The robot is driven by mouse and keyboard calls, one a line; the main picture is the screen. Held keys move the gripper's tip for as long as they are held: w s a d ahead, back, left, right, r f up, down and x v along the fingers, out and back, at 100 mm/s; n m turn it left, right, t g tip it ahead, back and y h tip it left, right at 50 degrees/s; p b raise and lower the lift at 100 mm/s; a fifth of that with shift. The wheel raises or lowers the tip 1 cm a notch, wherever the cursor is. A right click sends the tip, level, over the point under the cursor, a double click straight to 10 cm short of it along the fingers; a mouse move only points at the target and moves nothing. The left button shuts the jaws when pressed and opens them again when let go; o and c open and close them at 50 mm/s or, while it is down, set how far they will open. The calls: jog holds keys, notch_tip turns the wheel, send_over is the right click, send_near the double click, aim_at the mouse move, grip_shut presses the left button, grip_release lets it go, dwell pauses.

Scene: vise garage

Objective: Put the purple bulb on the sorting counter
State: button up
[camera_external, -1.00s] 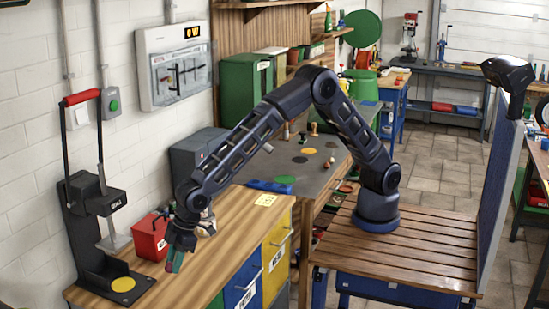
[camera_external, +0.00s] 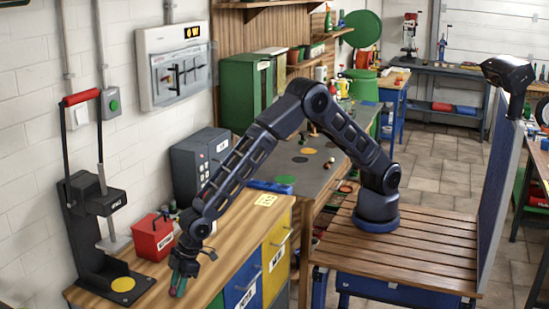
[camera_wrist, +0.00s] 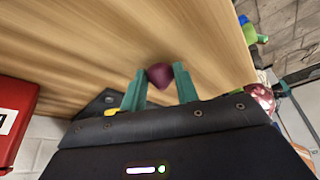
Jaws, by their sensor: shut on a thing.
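The purple bulb (camera_wrist: 160,76) is dark and rounded. In the wrist view it sits between the two green fingers of my gripper (camera_wrist: 159,72), which is shut on it. In the external view my gripper (camera_external: 178,286) points down over the front of the wooden counter (camera_external: 236,226), right of the red bin. The bulb is small and hard to make out there. The wooden counter top (camera_wrist: 80,45) fills much of the wrist view behind the bulb. I cannot tell whether the bulb touches it.
A red bin (camera_external: 152,238) stands on the counter left of my gripper. A black lever press (camera_external: 90,230) with a red handle stands at the left end. A yellow paper (camera_external: 265,200) lies at the back right. Blue and yellow drawers (camera_external: 276,255) face front. Bare counter lies right of my gripper.

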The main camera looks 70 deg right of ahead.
jog(key=shift+f, duration=0.15)
jog(key=o, duration=0.9)
jog(key=shift+o, duration=0.2)
jog(key=v, duration=1.2)
jog(key=shift+r, duration=0.25)
jog(key=shift+a, duration=0.15)
